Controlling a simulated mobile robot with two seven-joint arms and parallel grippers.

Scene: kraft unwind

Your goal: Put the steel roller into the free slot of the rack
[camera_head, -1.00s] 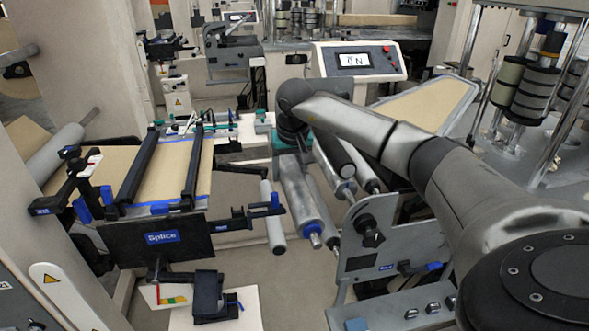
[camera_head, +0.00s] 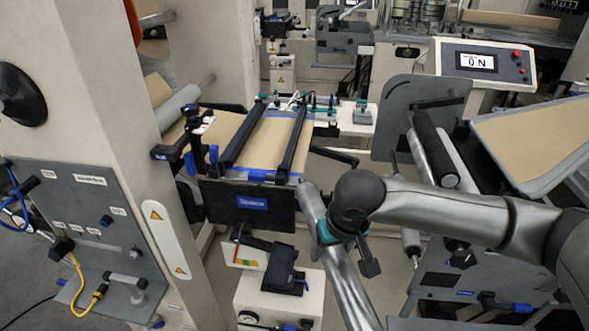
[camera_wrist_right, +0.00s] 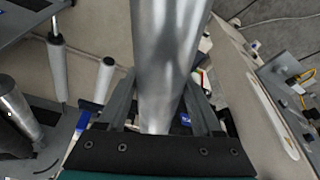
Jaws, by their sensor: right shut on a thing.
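My right gripper (camera_head: 336,232) is shut around the steel roller (camera_head: 348,290). In the head view the shiny roller slants from beside the splice table down to the bottom edge, where its near end is cut off. In the right wrist view the roller (camera_wrist_right: 168,55) passes between the two fingers of the gripper (camera_wrist_right: 165,115) and runs out of the top. Grey plates (camera_head: 422,95) with dark and silver rollers (camera_head: 433,150) stand to the right, partly behind my arm. I cannot tell which slot there is free. My left gripper is not in view.
The splice table (camera_head: 265,140) stands left of the gripper, with a dark front plate (camera_head: 248,203) close to the roller. A control panel (camera_head: 480,62) is at the upper right. A pillar with a grey hose-and-cable panel (camera_head: 95,235) is at the left.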

